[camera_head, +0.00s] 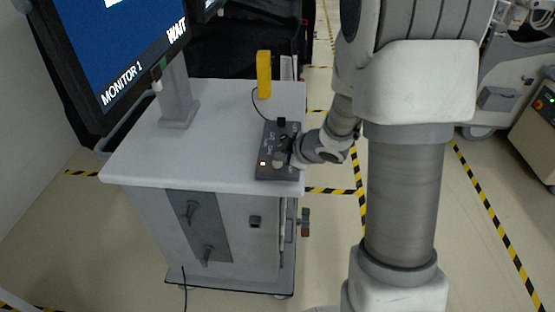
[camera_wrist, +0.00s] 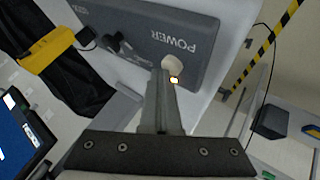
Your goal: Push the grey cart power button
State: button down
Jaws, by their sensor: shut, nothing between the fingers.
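The grey cart (camera_head: 225,125) has a white top with a dark grey control panel (camera_head: 265,174) at its right edge. In the wrist view the panel (camera_wrist: 205,38) shows the word POWER upside down, beside a round white button (camera_wrist: 172,63). A small yellow light (camera_wrist: 174,79) glows by the button; it also shows in the head view. My gripper (camera_wrist: 163,73) is shut and empty, its tips overlapping the near edge of the white button in the wrist view. I cannot tell whether they touch it. In the head view my gripper (camera_head: 292,152) is over the panel's right side, tips partly hidden.
A monitor (camera_head: 115,50) reading MONITOR 1 and WAIT stands on a post at the cart's left. A yellow device (camera_head: 264,73) with a cable stands behind the panel. Black-and-yellow tape (camera_head: 490,220) marks the floor. Another machine (camera_head: 515,85) stands at the right.

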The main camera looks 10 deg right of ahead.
aim_at(281, 165)
jog(key=shift+r, duration=0.2)
notch_tip(281, 165, up, 6)
jog(key=p, duration=0.6)
jog(key=shift+r+p, duration=0.15)
jog(key=shift+p, duration=0.15)
